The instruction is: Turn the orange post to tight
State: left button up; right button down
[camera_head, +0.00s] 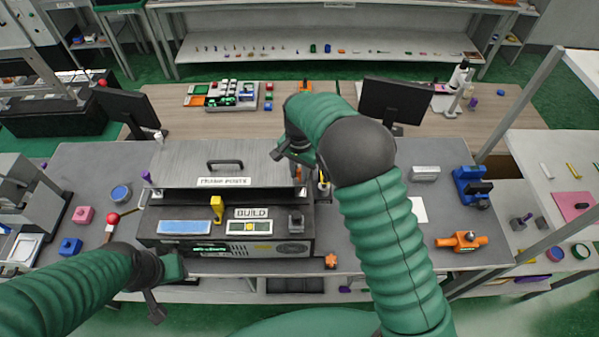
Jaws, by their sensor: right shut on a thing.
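The orange post (297,173) is a small upright piece at the right end of the machine with the lifted grey lid. My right gripper (294,158) reaches over from the right and is shut on the top of the post. Its fingers and my arm hide part of the post, so its turn angle and any tight mark cannot be read. My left gripper (159,292) hangs low at the front left, away from the post.
The black machine (160,239) carries a BUILD label, a yellow post (217,207) and a grey lever block (296,221). A red-knobbed lever (113,219) stands at its left. An orange valve-like fixture (462,240) and a blue fixture (470,186) stand at the right.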

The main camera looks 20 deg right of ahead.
jog(key=c, duration=1.5)
grip_release()
jog(key=shift+w+r, duration=0.15)
jog(key=shift+c, duration=0.2)
jog(key=shift+o, duration=1.3)
jog(key=shift+r, duration=0.3)
notch_tip(320, 180, up, 16)
jog(key=b, duration=0.3)
jog(key=shift+f, duration=0.1)
